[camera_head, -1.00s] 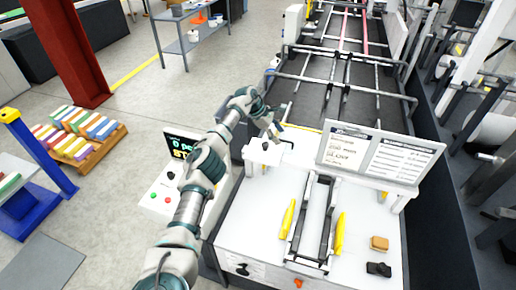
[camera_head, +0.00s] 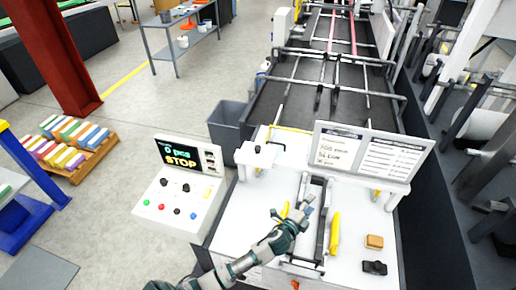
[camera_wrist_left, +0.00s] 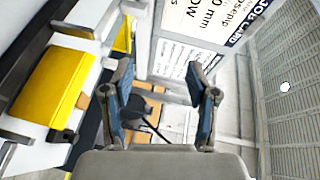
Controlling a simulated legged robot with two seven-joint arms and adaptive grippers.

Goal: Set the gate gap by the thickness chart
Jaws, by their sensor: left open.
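A white board (camera_head: 372,152) with two printed cards stands at the back of the white bench. Its left card shows a job card heading in the wrist view (camera_wrist_left: 215,25); the right one (camera_head: 392,160) looks like a chart, its rows too small to read. A white block with a small black knob (camera_head: 257,154) stands at the bench's back left and may belong to the gate. I cannot make out the gap. My left gripper (camera_head: 309,204) is open and empty above the dark rail frame (camera_head: 322,238), in front of the board; its fingers show in the wrist view (camera_wrist_left: 163,105).
A yellow bar (camera_head: 335,234) lies right of the rails. A tan block (camera_head: 374,242) and a black object (camera_head: 374,267) sit at the bench's front right. A control box (camera_head: 181,187) reading STOP stands left. A grey bin (camera_head: 228,128) is behind it.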

